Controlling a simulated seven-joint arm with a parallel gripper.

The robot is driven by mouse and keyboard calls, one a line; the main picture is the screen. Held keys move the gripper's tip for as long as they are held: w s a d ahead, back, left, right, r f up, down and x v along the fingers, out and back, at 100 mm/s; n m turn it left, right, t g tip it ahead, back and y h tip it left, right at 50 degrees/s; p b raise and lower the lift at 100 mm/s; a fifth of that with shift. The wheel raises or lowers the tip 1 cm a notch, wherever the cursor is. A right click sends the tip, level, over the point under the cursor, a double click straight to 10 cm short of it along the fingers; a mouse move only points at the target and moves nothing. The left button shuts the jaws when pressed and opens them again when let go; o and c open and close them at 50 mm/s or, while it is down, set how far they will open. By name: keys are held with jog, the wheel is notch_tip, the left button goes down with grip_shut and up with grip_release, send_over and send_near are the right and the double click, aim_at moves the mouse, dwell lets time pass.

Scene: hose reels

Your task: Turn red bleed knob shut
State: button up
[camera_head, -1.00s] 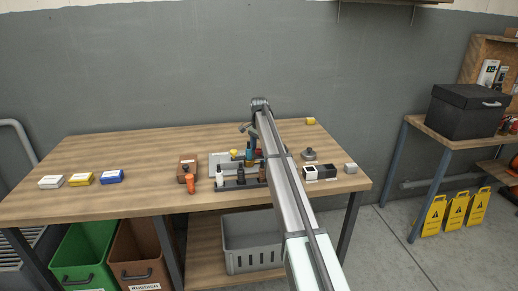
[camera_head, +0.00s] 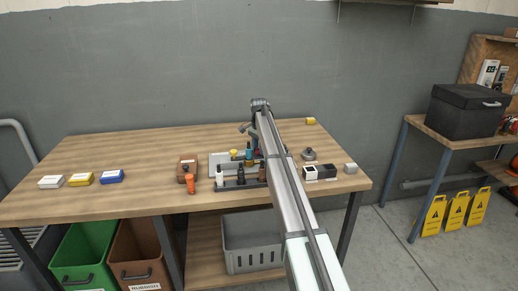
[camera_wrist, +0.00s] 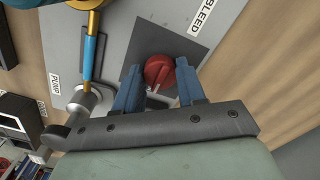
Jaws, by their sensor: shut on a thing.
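The red bleed knob (camera_wrist: 159,70) is round with a raised grip bar. It sits on a dark square patch of a grey panel (camera_wrist: 125,22) in the wrist view, beside a white label reading BLEED (camera_wrist: 203,17). My gripper (camera_wrist: 157,84) has its two blue fingers on either side of the knob, shut on it. In the head view my arm reaches over the grey panel (camera_head: 219,160) on the workbench and hides the knob and most of the gripper.
A label PUMP (camera_wrist: 56,84), a blue and brass lever (camera_wrist: 90,60) and a silver cylinder (camera_wrist: 83,99) lie left of the knob. A rack of bottles (camera_head: 240,184) stands in front of the panel. The bench's left part holds small boxes (camera_head: 81,179).

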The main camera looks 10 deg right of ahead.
jog(key=n, duration=0.4)
jog(key=shift+n, duration=0.3)
jog(key=n, duration=0.4)
jog(key=shift+s+d+n, duration=0.1)
jog(key=shift+n, duration=0.2)
jog(key=n, duration=0.4)
jog(key=shift+d+n, duration=0.1)
jog(key=shift+n, duration=2.2)
jog(key=o, duration=1.1)
jog(key=shift+c, duration=0.2)
